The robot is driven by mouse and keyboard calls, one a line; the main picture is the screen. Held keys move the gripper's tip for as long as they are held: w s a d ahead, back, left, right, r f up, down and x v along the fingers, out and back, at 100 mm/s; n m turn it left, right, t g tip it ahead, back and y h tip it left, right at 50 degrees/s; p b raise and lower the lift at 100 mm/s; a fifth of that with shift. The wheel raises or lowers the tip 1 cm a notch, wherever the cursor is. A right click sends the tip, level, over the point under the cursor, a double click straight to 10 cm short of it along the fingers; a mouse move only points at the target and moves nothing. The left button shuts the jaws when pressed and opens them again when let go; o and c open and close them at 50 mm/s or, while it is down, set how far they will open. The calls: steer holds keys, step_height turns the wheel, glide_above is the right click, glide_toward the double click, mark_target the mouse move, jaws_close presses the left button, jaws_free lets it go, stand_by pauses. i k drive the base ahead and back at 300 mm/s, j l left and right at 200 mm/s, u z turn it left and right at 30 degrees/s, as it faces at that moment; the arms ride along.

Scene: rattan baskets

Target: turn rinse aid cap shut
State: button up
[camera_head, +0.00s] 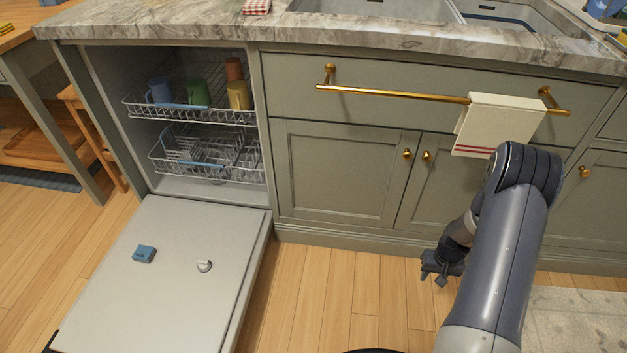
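The dishwasher door (160,297) lies folded down flat at the lower left. A small round grey-white cap (204,266), which looks like the rinse aid cap, sits on the right part of its inner face. Its exact turn position is too small to tell. A blue block-like piece (144,254) sits left of the cap on the same door. My gripper (439,275) hangs above the wood floor, well to the right of the door and touching nothing. Its fingers point down and left, small and dark, and I cannot make out the gap between them.
The dishwasher holds an upper rack (190,112) with several coloured cups and a lower rack (205,160). Closed cabinets (340,175) stand to the right, with a towel (495,125) on a gold bar (400,94). The floor (340,300) between door and gripper is clear.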

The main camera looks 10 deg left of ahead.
mark_target(204, 264)
steer(key=i+u, duration=0.15)
steer(key=u, duration=0.3)
steer(key=i+u, duration=0.15)
steer(key=u, duration=0.35)
steer(key=i+l+u, duration=0.1)
steer(key=u, duration=0.35)
steer(key=i+l+u, duration=0.15)
steer(key=u, duration=0.35)
steer(key=i+l+u, duration=0.2)
steer(key=u, duration=0.2)
steer(key=i+l+u, duration=0.25)
steer(key=u, duration=0.15)
steer(key=i+l+u, duration=0.15)
steer(key=l+u, duration=0.2)
